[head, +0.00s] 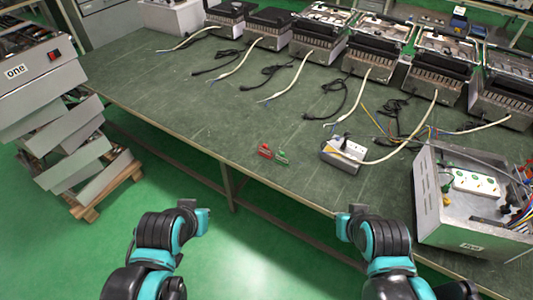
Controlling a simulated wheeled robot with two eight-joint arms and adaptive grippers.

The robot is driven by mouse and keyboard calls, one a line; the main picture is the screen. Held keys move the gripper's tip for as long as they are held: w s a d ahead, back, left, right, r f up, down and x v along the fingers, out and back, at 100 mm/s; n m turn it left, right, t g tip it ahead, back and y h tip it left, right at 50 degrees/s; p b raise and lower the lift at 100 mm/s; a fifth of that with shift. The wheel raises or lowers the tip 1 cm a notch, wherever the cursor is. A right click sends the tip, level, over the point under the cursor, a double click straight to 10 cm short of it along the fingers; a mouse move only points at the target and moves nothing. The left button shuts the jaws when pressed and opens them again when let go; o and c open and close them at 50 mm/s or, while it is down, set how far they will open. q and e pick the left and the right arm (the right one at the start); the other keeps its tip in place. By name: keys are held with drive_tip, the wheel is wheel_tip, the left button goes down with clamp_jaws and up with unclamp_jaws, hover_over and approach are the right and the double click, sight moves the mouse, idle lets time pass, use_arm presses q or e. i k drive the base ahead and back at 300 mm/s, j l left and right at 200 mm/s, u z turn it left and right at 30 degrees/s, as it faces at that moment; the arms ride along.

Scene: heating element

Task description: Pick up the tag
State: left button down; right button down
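A small red tag-like piece (265,152) lies on the green workbench (215,115) near its front edge. A similar small green piece (282,158) lies just to its right. I cannot tell which is the tag, and no writing on them is legible. My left gripper (196,208) is in front of the bench, below and left of both pieces. My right gripper (350,212) is near the bench's front edge, below and right of them. Both are apart from the pieces. Their fingers are too small and turned away to tell open from shut.
A small metal box with a cable (342,157) stands right of the pieces. An open metal case (425,210) with sockets and wires is at the right. Several heater units with cables line the back. Stacked metal panels (72,160) stand at the left.

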sight(265, 152)
drive_tip(key=i+l+z, duration=0.4)
drive_tip(key=i+z, duration=0.3)
drive_tip(key=z, duration=0.15)
